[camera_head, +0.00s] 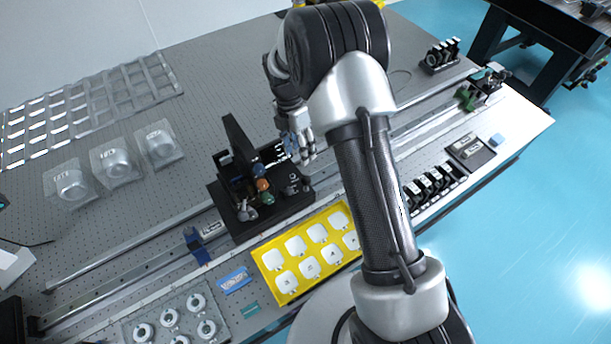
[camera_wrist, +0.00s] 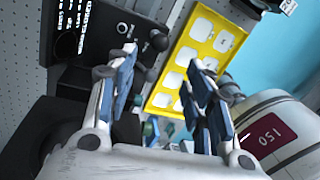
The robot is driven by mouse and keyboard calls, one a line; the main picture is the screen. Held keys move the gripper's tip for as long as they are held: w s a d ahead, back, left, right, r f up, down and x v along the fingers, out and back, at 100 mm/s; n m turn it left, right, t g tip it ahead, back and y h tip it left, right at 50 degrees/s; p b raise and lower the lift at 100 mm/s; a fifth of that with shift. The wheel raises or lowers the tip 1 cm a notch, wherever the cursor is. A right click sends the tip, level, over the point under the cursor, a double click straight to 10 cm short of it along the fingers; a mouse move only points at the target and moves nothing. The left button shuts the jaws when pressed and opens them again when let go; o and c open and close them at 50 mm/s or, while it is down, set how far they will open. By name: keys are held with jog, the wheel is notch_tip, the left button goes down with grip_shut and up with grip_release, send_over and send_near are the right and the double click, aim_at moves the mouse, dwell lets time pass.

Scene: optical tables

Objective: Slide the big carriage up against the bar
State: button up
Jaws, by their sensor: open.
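The big carriage (camera_head: 268,222) is a black block with a tall upright plate and several coloured knobs. It sits across the long rails at the middle of the table. A blue piece (camera_head: 197,247) stands across the rail to its left, with a gap between them; I cannot tell whether it is the bar. My gripper (camera_head: 300,148) is open above the right part of the carriage, apparently empty. In the wrist view, its two blue-padded fingers (camera_wrist: 163,60) point over the black carriage (camera_wrist: 100,35), which carries white markings. Contact with the carriage cannot be made out.
A yellow tray (camera_head: 268,260) with white pieces lies in front of the carriage. A grey tray with round parts (camera_head: 148,310) is at front left. Black holders (camera_head: 430,188) and a green piece (camera_head: 465,98) lie to the right. Clear domed boxes (camera_head: 115,165) stand behind the rails.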

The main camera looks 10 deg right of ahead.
aim_at(305, 177)
jog(key=f, duration=0.4)
jog(key=s+f, duration=0.1)
jog(key=f, duration=0.3)
jog(key=s+d+f+b, duration=0.1)
jog(key=f, duration=0.3)
jog(key=shift+d, duration=0.1)
jog(key=shift+r, duration=0.1)
grip_shut()
